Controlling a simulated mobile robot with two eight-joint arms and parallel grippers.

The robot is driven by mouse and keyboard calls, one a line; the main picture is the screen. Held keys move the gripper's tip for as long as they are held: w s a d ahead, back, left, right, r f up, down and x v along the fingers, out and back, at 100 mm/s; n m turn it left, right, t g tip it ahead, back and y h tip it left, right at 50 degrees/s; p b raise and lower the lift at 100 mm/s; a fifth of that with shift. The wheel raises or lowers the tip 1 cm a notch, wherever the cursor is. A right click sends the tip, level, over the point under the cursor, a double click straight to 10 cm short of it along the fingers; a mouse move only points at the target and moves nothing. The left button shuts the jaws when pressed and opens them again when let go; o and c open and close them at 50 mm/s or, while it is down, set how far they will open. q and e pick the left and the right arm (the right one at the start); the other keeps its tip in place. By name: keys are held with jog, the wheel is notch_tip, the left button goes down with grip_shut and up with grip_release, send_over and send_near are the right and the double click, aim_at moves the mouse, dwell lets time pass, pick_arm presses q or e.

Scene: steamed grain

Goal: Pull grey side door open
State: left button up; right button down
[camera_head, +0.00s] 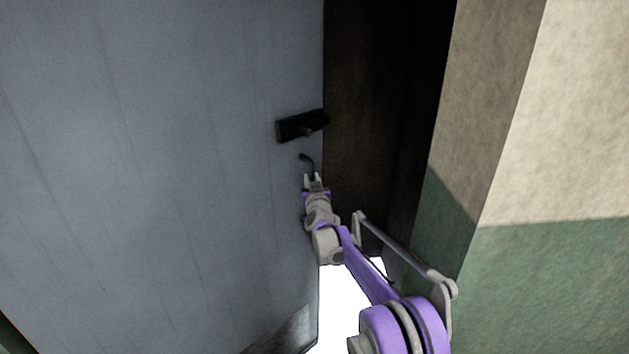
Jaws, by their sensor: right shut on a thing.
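The grey side door (160,180) fills the left and middle of the head view. It stands partly open, with a gap along its right edge. A dark lock plate (297,127) sits near that edge. Just below it is a small dark curved handle (307,160). My right gripper (313,179), on a purple and grey arm, is shut on the lower part of the handle, close to the door's edge. The fingertips are small in the picture. My left gripper is not in view.
A dark door frame (385,110) lies right of the door's edge. A wall (560,200), beige above and green below, stands at the right, close to my right arm. Bright white light shows through the gap low down.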

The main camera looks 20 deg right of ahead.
jog(key=shift+a, duration=0.1)
jog(key=c, duration=0.7)
grip_release()
jog(key=shift+s, duration=0.15)
jog(key=b+v, duration=0.2)
jog(key=v, duration=0.8)
jog(key=shift+s+a, duration=0.15)
jog(key=shift+s, duration=0.1)
